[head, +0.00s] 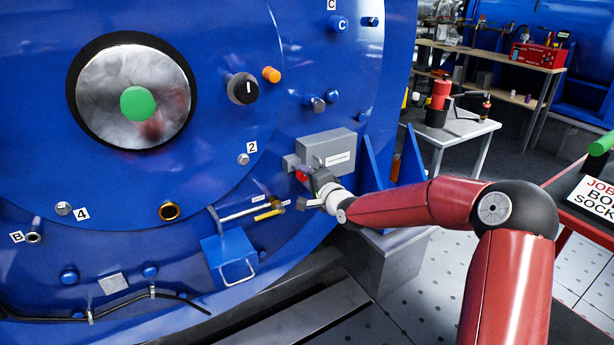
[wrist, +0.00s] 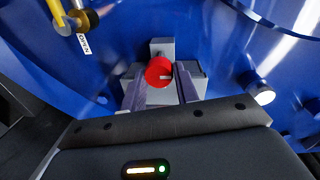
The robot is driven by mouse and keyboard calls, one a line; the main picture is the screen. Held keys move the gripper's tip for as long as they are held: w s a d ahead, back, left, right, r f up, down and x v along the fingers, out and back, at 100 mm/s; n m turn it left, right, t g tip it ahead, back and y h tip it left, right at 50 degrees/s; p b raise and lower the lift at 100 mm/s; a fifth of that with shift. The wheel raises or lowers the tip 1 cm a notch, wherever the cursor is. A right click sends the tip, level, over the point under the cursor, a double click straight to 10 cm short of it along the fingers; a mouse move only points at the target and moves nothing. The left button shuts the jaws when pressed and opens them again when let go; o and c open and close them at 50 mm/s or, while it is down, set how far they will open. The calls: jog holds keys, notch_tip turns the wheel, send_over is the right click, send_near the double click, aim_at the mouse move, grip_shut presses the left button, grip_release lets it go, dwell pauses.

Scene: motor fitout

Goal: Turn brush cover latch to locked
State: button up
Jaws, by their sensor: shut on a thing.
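A red latch knob (head: 302,174) sits at the lower left of a grey box (head: 326,150) on the blue motor housing. In the wrist view the round red knob (wrist: 159,71) faces me, with a short pale mark lying roughly level on its right half. My gripper (head: 311,179) reaches it from the right. In the wrist view its two grey fingers stand on either side of the knob, shut on it. In the head view the gripper partly hides the knob. The grey body behind the knob shows between and beside the fingers. I cannot read the small label on the box.
A yellow-handled rod (head: 268,214) with small tags lies just left of my gripper; its yellow end with an "OPEN" tag shows upper left in the wrist view. A blue box with a wire handle (head: 232,262) juts out below. A black pointer knob (head: 242,88) is higher up.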

jog(key=shift+f, duration=0.1)
dwell(0.3)
jog(key=o, duration=1)
jog(key=shift+c, duration=0.2)
jog(key=v, duration=0.7)
jog(key=shift+s+d, duration=0.25)
jog(key=shift+s, duration=0.1)
